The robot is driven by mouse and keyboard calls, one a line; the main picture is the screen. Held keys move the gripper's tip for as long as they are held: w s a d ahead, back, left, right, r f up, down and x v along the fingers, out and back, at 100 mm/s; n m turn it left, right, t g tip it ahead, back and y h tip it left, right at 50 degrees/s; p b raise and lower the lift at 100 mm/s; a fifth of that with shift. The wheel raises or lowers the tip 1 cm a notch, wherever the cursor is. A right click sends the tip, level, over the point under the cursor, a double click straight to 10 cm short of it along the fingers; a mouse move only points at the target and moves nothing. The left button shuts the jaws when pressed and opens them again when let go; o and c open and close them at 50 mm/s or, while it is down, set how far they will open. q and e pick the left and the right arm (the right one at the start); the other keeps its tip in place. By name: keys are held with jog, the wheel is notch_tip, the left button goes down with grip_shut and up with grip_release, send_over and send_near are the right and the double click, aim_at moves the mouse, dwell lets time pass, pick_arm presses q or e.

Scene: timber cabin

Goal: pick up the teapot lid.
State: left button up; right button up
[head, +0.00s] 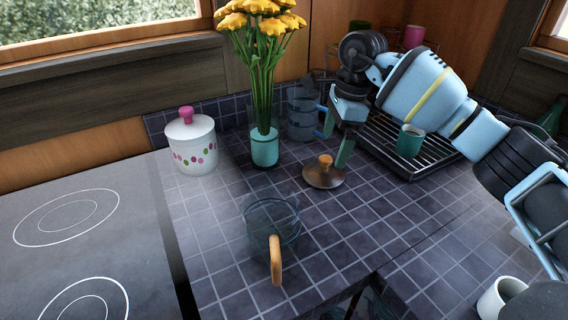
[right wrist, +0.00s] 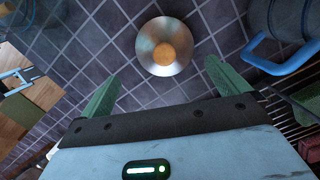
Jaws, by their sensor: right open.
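The teapot lid (head: 323,178) is a round metallic, brownish disc with an orange wooden knob, lying on the dark tiled counter. In the right wrist view the lid (right wrist: 150,62) shows ahead of the fingers, centred between them. My right gripper (head: 338,147) is just above and beside the lid, with its green fingers pointing down. In the right wrist view the gripper (right wrist: 162,75) is open and empty, its two fingers wide apart. The glass teapot (head: 272,215), with a wooden handle, stands lidless in front of the lid. My left gripper is not in view.
A glass vase (head: 264,147) with yellow flowers and a clear pitcher (head: 301,118) with a blue handle stand behind the lid. A dish rack (head: 425,170) holding a green cup (head: 410,141) is at right. A white lidded jar (head: 191,143) stands left, beside the hob (head: 85,240).

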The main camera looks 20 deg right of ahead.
aim_at(326, 158)
jog(key=shift+w+a, duration=0.35)
jog(key=shift+w, duration=0.3)
jog(key=shift+s, duration=0.2)
jog(key=shift+s+f, duration=0.1)
jog(key=shift+f, duration=0.25)
jog(key=shift+w+a+f, duration=0.1)
jog(key=shift+a+f, duration=0.05)
jog(key=shift+f, duration=1)
jog(key=shift+w+a+f, duration=0.1)
jog(key=shift+a+f, duration=0.05)
jog(key=shift+f, duration=1)
jog(key=shift+w+a+f, duration=0.1)
jog(key=shift+a+f, duration=0.05)
jog(key=shift+f, duration=1)
jog(key=shift+s, duration=0.1)
jog(key=c, duration=0.7)
